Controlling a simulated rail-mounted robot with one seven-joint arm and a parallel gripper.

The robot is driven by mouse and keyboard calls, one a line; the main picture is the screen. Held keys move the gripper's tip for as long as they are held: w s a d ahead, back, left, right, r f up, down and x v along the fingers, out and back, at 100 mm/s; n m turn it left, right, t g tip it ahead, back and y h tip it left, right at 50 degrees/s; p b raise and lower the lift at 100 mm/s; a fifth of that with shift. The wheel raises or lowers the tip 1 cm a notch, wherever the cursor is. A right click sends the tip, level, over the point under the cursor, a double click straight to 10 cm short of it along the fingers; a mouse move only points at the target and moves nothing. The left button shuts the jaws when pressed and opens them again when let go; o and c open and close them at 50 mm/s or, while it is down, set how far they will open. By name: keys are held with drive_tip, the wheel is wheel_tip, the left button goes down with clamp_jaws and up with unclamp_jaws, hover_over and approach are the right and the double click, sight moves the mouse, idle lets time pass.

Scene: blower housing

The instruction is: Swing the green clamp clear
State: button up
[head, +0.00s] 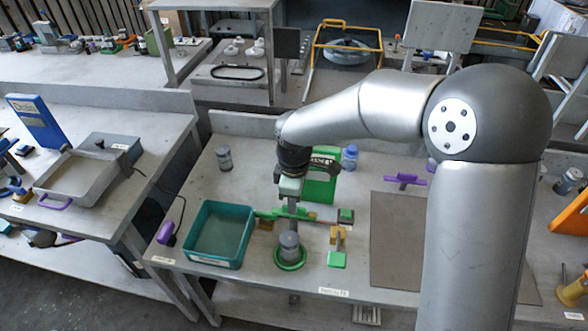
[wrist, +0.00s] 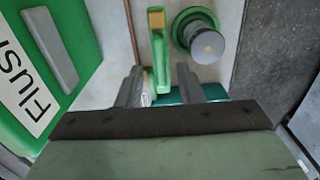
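The green clamp is a green bar with a yellow patch near its end. In the head view the bar (head: 268,213) runs left to right behind a round green fixture (head: 289,259) holding a grey cylinder (head: 289,241). In the wrist view the clamp (wrist: 158,45) stands between my gripper's fingers (wrist: 165,85), with the cylinder (wrist: 202,42) to its right. My gripper (head: 292,208) points down over the bar. Its fingers are apart, with visible gaps beside the bar. Contact and the clamp's lower end are hidden.
A teal bin (head: 218,236) stands left of the clamp. A green sign board (head: 320,183) is close behind my gripper. A green and yellow block (head: 337,250) lies right of the fixture. A dark mat (head: 397,240) lies further right, bare.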

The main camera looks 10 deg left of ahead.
wheel_tip(320, 180, up, 15)
drive_tip(key=shift+r+b, duration=0.2)
drive_tip(key=shift+b, duration=0.25)
